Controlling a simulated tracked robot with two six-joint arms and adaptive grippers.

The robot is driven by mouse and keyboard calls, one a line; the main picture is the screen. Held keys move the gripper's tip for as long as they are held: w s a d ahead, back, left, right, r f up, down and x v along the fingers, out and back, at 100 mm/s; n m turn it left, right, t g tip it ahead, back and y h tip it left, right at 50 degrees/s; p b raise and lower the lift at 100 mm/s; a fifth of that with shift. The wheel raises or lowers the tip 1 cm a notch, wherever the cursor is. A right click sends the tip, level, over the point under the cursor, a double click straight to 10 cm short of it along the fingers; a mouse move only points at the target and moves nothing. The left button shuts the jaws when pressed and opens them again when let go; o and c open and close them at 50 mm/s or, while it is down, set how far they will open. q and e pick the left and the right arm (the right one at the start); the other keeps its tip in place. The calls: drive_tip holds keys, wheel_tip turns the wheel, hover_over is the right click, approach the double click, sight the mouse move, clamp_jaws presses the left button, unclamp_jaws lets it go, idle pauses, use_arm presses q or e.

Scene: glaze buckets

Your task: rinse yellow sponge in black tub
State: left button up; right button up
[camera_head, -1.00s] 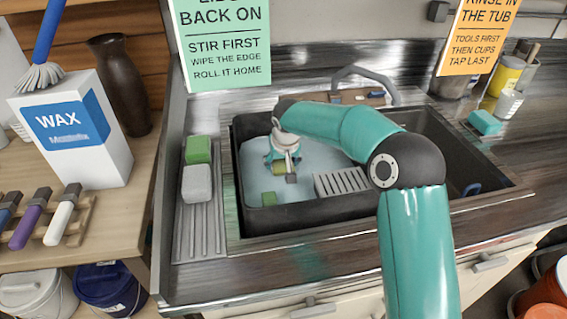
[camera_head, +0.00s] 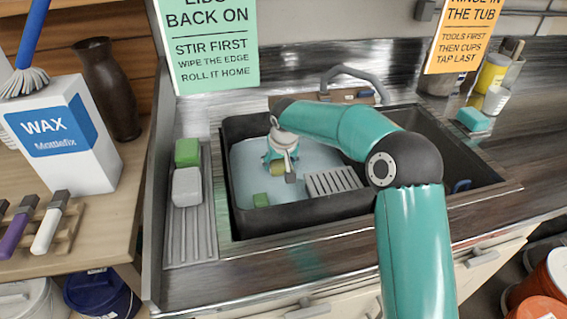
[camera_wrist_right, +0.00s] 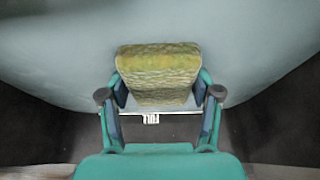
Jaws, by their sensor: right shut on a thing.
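The black tub (camera_head: 236,132) sits in the sink and holds pale blue-grey water (camera_head: 245,165). My right gripper (camera_head: 279,170) reaches down inside the tub. It is shut on the yellow sponge (camera_head: 277,168), which shows as a small olive-yellow patch under the fingers. In the right wrist view the sponge (camera_wrist_right: 158,72) is held between the two fingertips of the gripper (camera_wrist_right: 160,92), its yellow-green face mottled and darkened. The pale water lies around and behind it there. I cannot tell how deep the sponge sits in the water. My left gripper is not in view.
A small green block (camera_head: 261,200) and a grey slatted rack (camera_head: 333,181) are in the tub. A green sponge (camera_head: 187,152) and a grey one (camera_head: 187,187) lie on the drainboard (camera_head: 190,235) at left. A teal sponge (camera_head: 474,119) lies on the right counter. The faucet (camera_head: 345,70) stands behind.

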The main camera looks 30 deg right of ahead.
drive_tip(key=shift+w+a, duration=0.25)
drive_tip(key=shift+a, duration=0.75)
drive_tip(key=shift+s+d, duration=0.3)
drive_tip(key=shift+d, duration=0.8)
drive_tip(key=shift+s+d, duration=0.25)
drive_tip(key=shift+d, duration=0.8)
drive_tip(key=shift+w+a+b, duration=0.1)
drive_tip(key=shift+w+a, duration=0.1)
drive_tip(key=shift+a, duration=0.5)
drive_tip(key=shift+w+a+b, duration=0.1)
drive_tip(key=shift+w+a, duration=0.1)
drive_tip(key=shift+a, duration=0.55)
drive_tip(key=shift+w+a+b, duration=0.1)
drive_tip(key=shift+w+a, duration=0.1)
drive_tip(key=shift+a, duration=0.5)
drive_tip(key=shift+s+d, duration=0.2)
drive_tip(key=shift+d, duration=0.5)
drive_tip(key=shift+s+d, duration=0.2)
drive_tip(key=shift+d, duration=0.55)
drive_tip(key=shift+s+d, duration=0.2)
drive_tip(key=shift+d, duration=0.5)
drive_tip(key=shift+w+a, duration=0.2)
drive_tip(key=shift+a, duration=0.55)
drive_tip(key=shift+w+a, duration=0.2)
drive_tip(key=shift+a, duration=0.5)
drive_tip(key=shift+w+a, duration=0.2)
drive_tip(key=shift+a, duration=0.55)
drive_tip(key=shift+r, duration=0.1)
